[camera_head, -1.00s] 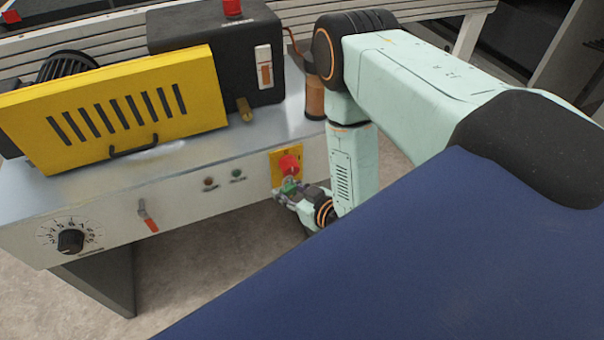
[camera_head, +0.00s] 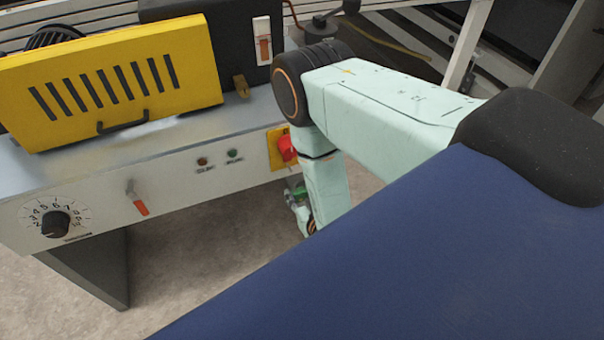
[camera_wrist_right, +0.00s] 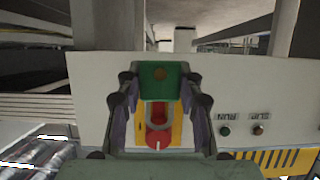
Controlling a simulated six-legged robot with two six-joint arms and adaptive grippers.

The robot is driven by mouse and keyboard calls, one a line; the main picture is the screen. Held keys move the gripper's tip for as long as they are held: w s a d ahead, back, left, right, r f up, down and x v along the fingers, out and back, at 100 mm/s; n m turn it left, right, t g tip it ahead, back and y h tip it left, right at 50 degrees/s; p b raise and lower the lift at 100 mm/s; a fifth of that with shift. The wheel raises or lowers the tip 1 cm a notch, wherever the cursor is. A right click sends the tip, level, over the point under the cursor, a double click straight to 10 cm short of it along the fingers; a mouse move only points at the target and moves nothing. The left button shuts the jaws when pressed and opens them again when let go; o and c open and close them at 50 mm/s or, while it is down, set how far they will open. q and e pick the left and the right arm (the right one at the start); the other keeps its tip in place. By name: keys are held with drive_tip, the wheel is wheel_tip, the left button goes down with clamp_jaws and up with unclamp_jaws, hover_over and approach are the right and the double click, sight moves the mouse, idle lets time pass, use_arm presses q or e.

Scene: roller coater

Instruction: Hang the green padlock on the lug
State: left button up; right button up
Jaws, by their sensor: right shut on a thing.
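My right gripper (camera_head: 298,203) is below the red switch (camera_head: 287,148) on the machine's front panel. In the right wrist view the gripper (camera_wrist_right: 159,95) is shut on the green padlock (camera_wrist_right: 153,90), whose body sits between the fingertips. The padlock (camera_head: 299,189) shows only as a small green patch in the head view. In the wrist view the red switch (camera_wrist_right: 158,138) and its yellow plate (camera_wrist_right: 176,122) lie behind the padlock. A grey U-shaped loop appears over the red there, probably the shackle. I cannot make out the lug clearly. My left gripper is not in view.
The machine's grey front panel (camera_head: 180,182) carries a dial (camera_head: 55,223), a lever switch (camera_head: 137,200) and two small buttons. A yellow slotted cover (camera_head: 110,85) stands on top. The floor (camera_head: 200,235) below the panel is open.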

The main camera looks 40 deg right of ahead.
sight(287, 175)
drive_tip(key=shift+w+d+f+b, duration=0.1)
drive_tip(key=shift+w+d+b, duration=0.15)
drive_tip(key=shift+w, duration=0.5)
drive_tip(key=shift+w+d+f+b, duration=0.1)
drive_tip(key=shift+w+b, duration=0.3)
drive_tip(key=shift+w, duration=0.3)
drive_tip(key=shift+w+d+f+b, duration=0.1)
drive_tip(key=shift+w+d+b, duration=0.15)
drive_tip(key=shift+w, duration=0.5)
drive_tip(key=shift+b+x, duration=0.65)
drive_tip(key=shift+x, duration=0.3)
drive_tip(key=shift+w+r, duration=0.25)
drive_tip(key=shift+w+b, duration=0.25)
drive_tip(key=shift+b, duration=0.05)
drive_tip(key=o, duration=1.3)
drive_tip(key=shift+w+d+f, duration=0.1)
drive_tip(key=shift+w+f, duration=0.15)
drive_tip(key=shift+f, duration=0.1)
drive_tip(key=shift+o, duration=0.2)
drive_tip(key=shift+r, duration=0.1)
drive_tip(key=shift+s, duration=0.1)
drive_tip(key=shift+s, duration=0.2)
